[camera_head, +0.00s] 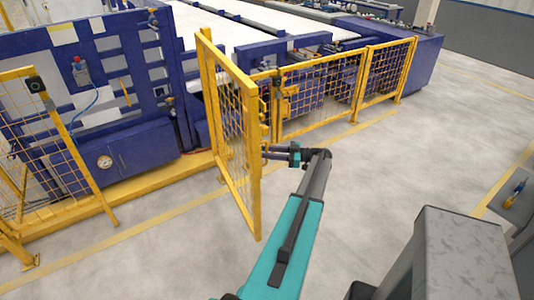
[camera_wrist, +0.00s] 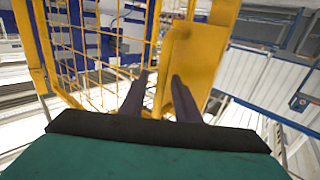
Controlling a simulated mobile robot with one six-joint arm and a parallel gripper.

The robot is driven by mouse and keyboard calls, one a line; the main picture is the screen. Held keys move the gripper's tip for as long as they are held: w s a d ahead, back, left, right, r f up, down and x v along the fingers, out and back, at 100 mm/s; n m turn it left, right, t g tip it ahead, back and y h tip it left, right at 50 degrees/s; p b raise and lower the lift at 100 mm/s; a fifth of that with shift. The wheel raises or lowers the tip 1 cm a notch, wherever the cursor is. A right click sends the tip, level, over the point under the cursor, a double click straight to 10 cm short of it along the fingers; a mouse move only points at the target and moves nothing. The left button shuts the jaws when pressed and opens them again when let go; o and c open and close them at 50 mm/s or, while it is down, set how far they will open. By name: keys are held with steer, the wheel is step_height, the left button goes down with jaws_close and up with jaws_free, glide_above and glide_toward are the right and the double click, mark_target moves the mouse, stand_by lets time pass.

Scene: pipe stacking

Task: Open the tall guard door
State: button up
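The tall guard door (camera_head: 237,130) is a yellow frame with wire mesh. In the head view it stands at an angle to the fence line, with a wide gap between it and the left fence panel. My gripper (camera_head: 267,152) is at the right side of the door's near upright. In the wrist view, my two dark fingers (camera_wrist: 161,77) are spread apart. A yellow upright with a plate (camera_wrist: 174,65) shows between and beyond them, and mesh lies to the left. Contact between fingers and upright cannot be told.
A yellow fence panel with a dark box (camera_head: 35,85) stands at left. More yellow fence (camera_head: 310,88) runs to the right behind the door. Blue machinery (camera_head: 140,150) stands behind the fence line. The grey floor (camera_head: 390,160) at right is clear.

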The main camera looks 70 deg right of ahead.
steer(key=b+v, duration=0.4)
steer(key=v, duration=0.9)
steer(key=shift+s, duration=0.2)
steer(key=shift+s, duration=0.15)
